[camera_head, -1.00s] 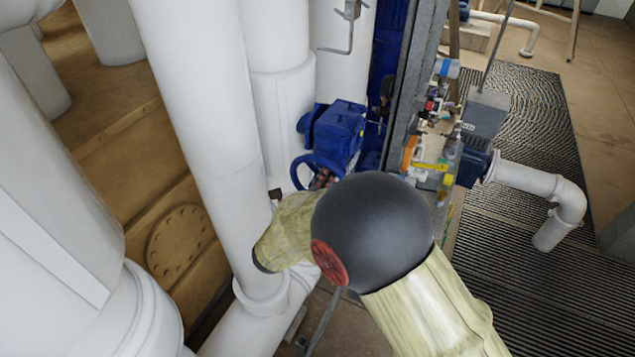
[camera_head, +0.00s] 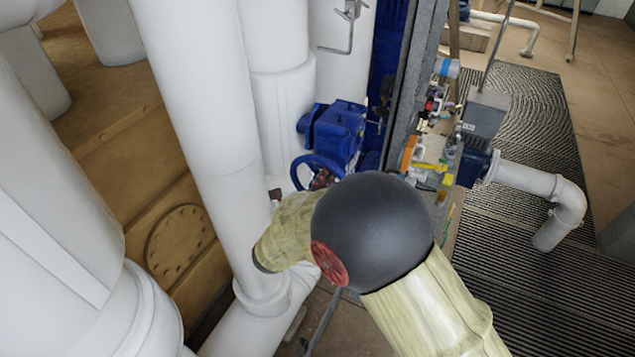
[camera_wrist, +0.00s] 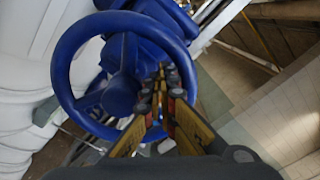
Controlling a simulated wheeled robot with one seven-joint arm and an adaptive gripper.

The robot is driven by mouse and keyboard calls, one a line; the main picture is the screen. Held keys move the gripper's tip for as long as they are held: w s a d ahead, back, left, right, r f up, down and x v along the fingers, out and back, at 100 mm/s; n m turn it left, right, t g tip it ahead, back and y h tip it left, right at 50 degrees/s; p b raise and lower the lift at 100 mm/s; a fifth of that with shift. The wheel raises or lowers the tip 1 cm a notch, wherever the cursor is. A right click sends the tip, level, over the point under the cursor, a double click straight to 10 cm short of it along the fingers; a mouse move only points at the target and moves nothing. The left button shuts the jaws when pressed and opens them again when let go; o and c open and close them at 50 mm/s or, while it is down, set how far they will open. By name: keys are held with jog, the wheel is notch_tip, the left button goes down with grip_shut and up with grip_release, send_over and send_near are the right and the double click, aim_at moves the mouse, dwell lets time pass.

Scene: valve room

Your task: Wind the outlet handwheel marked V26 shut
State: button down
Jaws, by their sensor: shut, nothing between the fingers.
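The blue handwheel (camera_wrist: 64,62) fills the left and middle of the wrist view, with its hub and spokes behind the rim. In the head view the handwheel (camera_head: 304,166) shows only in part, beside its blue gearbox (camera_head: 336,130); my arm hides the rest. No V26 marking is readable. My gripper (camera_wrist: 165,88) is shut and empty, its fingers together at the lower right part of the wheel, overlapping the rim opening in the picture. I cannot tell whether the fingers touch the rim or a spoke. In the head view the gripper is mostly hidden behind my arm.
Thick white pipes (camera_head: 205,130) stand close left of the wheel. A grey steel post (camera_head: 402,80) and a cluttered bench (camera_head: 432,165) are just right. A flanged pipe (camera_head: 535,182) and dark floor grating (camera_head: 530,110) lie farther right.

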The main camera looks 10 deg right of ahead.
jog(key=shift+s+d+f, duration=0.35)
jog(key=shift+d+f, duration=0.2)
jog(key=shift+f, duration=0.1)
jog(key=shift+s+d+f+b, duration=0.25)
jog(key=shift+d+f+b, duration=0.15)
jog(key=shift+f+b, duration=0.25)
jog(key=shift+f, duration=0.15)
